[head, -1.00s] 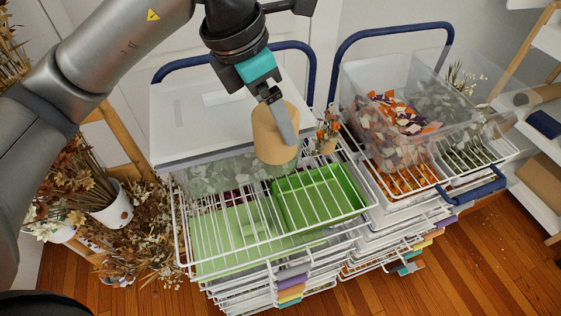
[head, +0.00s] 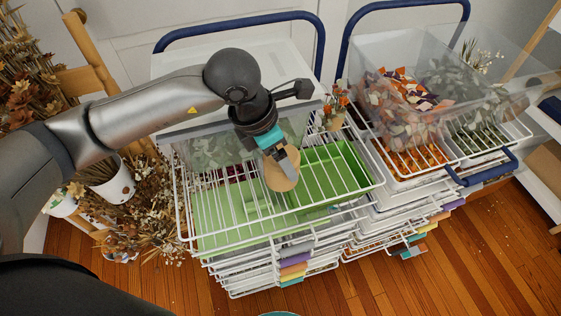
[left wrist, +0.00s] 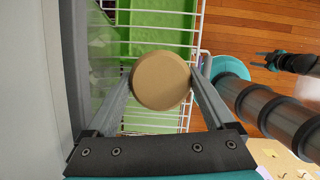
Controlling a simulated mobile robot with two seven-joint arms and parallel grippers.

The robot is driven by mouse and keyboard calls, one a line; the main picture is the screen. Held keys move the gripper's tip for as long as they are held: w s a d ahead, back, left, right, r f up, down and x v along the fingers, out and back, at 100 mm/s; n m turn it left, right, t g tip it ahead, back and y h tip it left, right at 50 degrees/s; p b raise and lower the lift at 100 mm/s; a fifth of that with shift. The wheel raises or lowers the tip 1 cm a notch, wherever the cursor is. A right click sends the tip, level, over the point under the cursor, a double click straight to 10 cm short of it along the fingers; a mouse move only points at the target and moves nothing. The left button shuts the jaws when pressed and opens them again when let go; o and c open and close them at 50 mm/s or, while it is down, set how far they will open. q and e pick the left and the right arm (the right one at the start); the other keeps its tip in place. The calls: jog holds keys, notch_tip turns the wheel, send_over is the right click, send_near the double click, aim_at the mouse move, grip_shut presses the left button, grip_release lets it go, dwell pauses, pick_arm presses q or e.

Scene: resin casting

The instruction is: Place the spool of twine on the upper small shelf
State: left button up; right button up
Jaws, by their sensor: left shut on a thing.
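The spool of twine is a tan cylinder (head: 281,178), held between the fingers of my left gripper (head: 285,161). It is over the wire rack and its green trays. In the left wrist view its round end (left wrist: 160,80) sits between the two fingers of the left gripper (left wrist: 161,88). A white shelf unit (head: 530,195) is partly seen at the right edge of the head view; I cannot tell which board is the upper small shelf. My right gripper (left wrist: 268,60) shows small in the left wrist view, apart from the spool; its opening is unclear.
The wire rack (head: 180,225) holds green trays (head: 335,170). A second cart (head: 455,180) beside it carries a clear bin (head: 375,55) of colourful pieces. Dried flowers (head: 150,215) and a white pot (head: 112,185) stand at the left. Wooden floor (head: 440,270) is open in front right.

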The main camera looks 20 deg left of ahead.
pick_arm(q)
jog(key=shift+f, duration=1.2)
jog(key=shift+f+b, duration=0.2)
jog(key=shift+b, duration=0.1)
jog(key=o, duration=1.2)
jog(key=shift+c, duration=0.2)
jog(key=shift+r, duration=0.1)
